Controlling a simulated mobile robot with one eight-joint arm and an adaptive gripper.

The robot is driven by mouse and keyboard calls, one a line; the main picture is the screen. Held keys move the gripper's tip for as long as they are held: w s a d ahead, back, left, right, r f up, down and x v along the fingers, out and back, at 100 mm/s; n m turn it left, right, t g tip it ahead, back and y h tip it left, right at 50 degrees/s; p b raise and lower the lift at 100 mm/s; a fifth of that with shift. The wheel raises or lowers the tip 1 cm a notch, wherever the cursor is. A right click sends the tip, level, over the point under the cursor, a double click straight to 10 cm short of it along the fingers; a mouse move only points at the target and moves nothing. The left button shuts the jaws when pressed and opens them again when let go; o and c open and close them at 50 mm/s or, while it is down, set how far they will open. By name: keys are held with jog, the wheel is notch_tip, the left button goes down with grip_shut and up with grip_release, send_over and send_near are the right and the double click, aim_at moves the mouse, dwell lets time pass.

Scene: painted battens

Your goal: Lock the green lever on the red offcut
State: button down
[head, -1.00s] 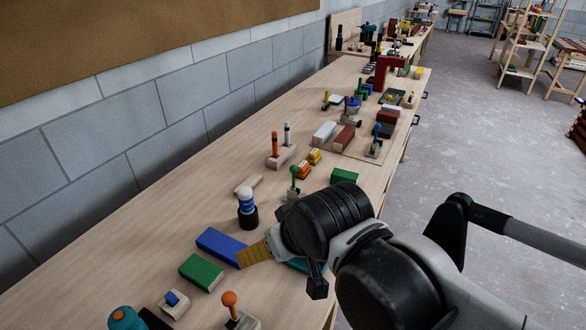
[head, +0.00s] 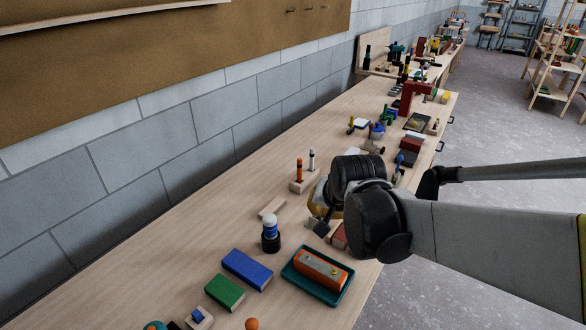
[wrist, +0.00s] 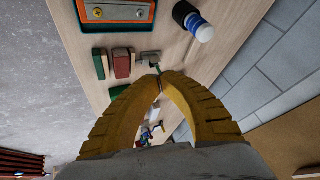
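In the wrist view a small grey clamp (wrist: 149,56) with a green lever (wrist: 157,68) stands just beyond my fingertips. A red offcut (wrist: 122,64) lies beside the clamp; I cannot tell whether the clamp presses on it. My gripper (wrist: 160,82) has its two yellow fingers curved together, tips meeting close to the lever, with nothing visible between them. In the head view my gripper (head: 316,208) is mostly behind my own wrist. The clamp and lever are hidden there, and only a reddish block edge (head: 339,237) shows below the wrist.
A teal tray (head: 297,281) with an orange block (head: 321,268), a blue-and-white capped dark cylinder (head: 270,236), a blue block (head: 247,268) and a green block (head: 224,292) stand nearby. Bare bench lies along the wall.

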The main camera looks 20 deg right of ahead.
jog(key=w+d+f+m+p, duration=0.1)
jog(key=w+d+m+p, duration=0.2)
jog(key=d, duration=0.6)
jog(key=shift+w+f+m+h, duration=0.2)
jog(key=shift+m+h, duration=0.2)
jog(key=shift+m, duration=0.4)
jog(key=shift+w, duration=0.1)
jog(key=w+f+b, duration=0.4)
jog(key=w+f, duration=0.5)
jog(key=shift+d, duration=0.25)
jog(key=shift+r, duration=0.1)
jog(key=shift+w+a+g, duration=0.15)
jog(key=shift+w+g, duration=0.1)
jog(key=shift+g, duration=0.25)
